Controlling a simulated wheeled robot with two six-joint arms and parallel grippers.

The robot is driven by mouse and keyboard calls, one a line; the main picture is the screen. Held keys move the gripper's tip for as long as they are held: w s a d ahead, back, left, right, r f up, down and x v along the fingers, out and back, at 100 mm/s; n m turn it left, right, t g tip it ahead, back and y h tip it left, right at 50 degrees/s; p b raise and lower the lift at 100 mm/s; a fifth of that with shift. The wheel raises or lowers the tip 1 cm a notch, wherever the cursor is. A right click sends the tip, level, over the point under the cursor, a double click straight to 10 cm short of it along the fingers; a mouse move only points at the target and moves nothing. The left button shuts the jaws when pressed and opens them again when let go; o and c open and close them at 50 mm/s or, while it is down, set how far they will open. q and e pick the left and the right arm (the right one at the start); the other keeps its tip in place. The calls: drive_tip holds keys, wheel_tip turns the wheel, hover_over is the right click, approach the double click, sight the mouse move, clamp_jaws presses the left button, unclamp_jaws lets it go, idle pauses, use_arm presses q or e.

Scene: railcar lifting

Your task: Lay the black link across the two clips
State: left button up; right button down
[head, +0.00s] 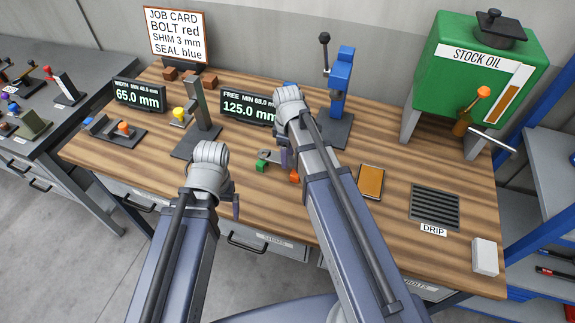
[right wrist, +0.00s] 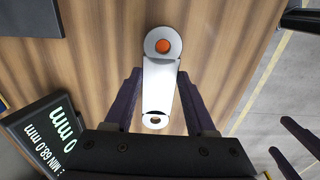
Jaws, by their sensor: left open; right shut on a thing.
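My right gripper (head: 280,158) is low over the middle of the bench, partly behind my own arm. In the right wrist view its fingers (right wrist: 158,105) are shut on a link (right wrist: 160,85), which looks pale and glossy there, with round ends and a hole in each. Orange shows in the far hole. In the head view a green piece (head: 262,166) and an orange piece (head: 294,176) sit close to this gripper; I cannot tell if they are the clips. My left gripper (head: 236,206) is open near the bench's front edge, apart from them.
A dark post stand (head: 196,110) with a yellow knob is left of the right gripper. Readouts (head: 138,95) and (head: 250,105) stand behind. A blue press (head: 341,85), an orange pad (head: 371,181) and a drip grille (head: 434,206) are to the right.

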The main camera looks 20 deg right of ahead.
drive_tip(key=shift+f+b, duration=1.75)
drive_tip(key=shift+f, duration=0.05)
drive_tip(key=shift+f, duration=0.3)
drive_tip(key=shift+c, duration=1.1)
unclamp_jaws()
drive_tip(key=shift+r, duration=0.1)
wheel_tip(320, 180, up, 12)
drive_tip(key=p, duration=1.2)
drive_tip(key=shift+r, duration=0.25)
